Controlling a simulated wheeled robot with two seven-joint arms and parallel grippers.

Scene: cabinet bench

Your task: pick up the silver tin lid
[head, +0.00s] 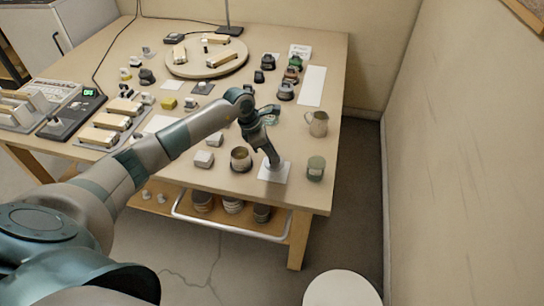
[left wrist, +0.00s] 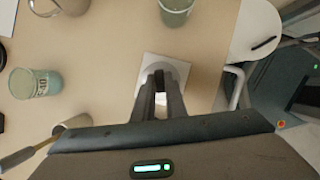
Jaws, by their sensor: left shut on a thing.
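The silver tin lid (left wrist: 181,68) shows in the left wrist view as a pale grey round piece over a white square card (left wrist: 150,61). My left gripper (left wrist: 160,78) is shut on the lid, and its fingers hide part of it. In the head view my left gripper (head: 274,162) points down at the white card (head: 275,175) near the table's front edge. The lid is hard to make out there, and whether it touches the card cannot be told. My right gripper is not in view.
A green jar (head: 316,168) stands right of the card, and a metal mug (head: 317,123) stands behind it. A tin (head: 240,159) stands just left of my gripper. Small white blocks (head: 204,159) lie further left. A round white stool top (head: 342,291) is below the table's front.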

